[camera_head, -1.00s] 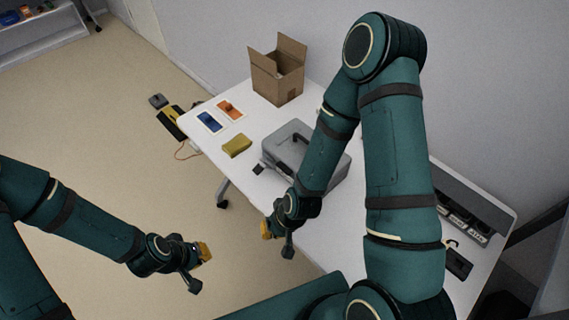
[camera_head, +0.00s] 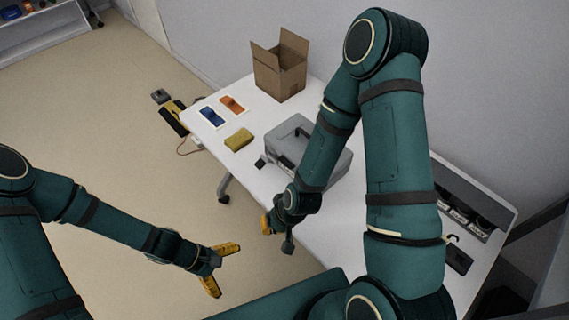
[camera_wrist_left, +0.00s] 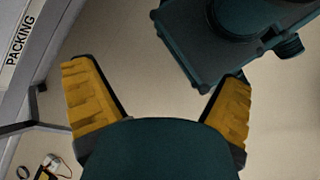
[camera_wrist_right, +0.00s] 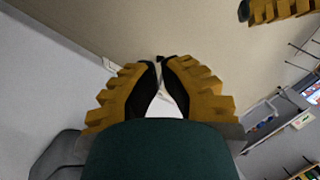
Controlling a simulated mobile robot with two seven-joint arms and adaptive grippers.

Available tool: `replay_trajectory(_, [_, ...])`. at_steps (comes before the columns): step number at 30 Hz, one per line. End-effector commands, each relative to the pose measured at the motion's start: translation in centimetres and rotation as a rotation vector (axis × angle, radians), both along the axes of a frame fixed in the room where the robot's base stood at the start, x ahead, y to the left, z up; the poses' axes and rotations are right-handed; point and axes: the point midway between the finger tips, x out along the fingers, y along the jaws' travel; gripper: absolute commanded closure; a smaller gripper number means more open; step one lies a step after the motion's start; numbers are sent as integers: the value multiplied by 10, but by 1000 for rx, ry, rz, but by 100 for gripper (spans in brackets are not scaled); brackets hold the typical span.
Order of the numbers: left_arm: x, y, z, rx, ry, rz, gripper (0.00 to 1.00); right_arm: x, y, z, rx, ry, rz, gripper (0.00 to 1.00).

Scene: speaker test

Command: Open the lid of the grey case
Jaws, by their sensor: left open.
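The grey case (camera_head: 333,164) lies on the white table in the head view, with its lid down and a dark handle on top. My right arm hides part of its right side. My left gripper (camera_head: 228,268) is open and empty over the floor in front of the table, well apart from the case. Its spread yellow fingers also show in the left wrist view (camera_wrist_left: 160,82). My right gripper (camera_head: 267,224) is near the table's front edge, below the case in the picture and apart from it.
An open cardboard box (camera_head: 279,78) stands at the table's back. A yellow block (camera_head: 239,139), a blue item (camera_head: 211,117) and an orange item (camera_head: 232,105) lie left of the case. A dark grey unit (camera_head: 460,197) stands at the right end.

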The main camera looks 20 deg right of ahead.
Motion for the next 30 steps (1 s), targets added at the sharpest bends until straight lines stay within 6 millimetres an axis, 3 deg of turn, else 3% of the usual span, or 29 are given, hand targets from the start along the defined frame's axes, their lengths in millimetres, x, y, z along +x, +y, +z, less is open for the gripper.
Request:
replay_trajectory(5, [18, -53, 8, -231, 268, 317, 4, 2, 0, 0, 0, -4, 3, 100])
replay_trajectory(9, [61, -85, 18, -447, 413, 600, 4, 3, 0, 0, 0, -7, 4, 100])
replay_trajectory(15, [135, -96, 27, -721, 482, 950, 4, 3, 0, -1, 1, -9, 6, 100])
replay_trajectory(19, [169, -115, 47, -881, 392, 965, 4, -3, 0, -8, 1, 6, 2, 100])
replay_trajectory(26, [180, -134, 59, -928, 347, 937, 4, -6, 0, -10, 0, 16, -2, 100])
replay_trajectory(30, [187, -154, 59, -926, 347, 935, 4, -7, 1, -11, 1, 17, 2, 100])
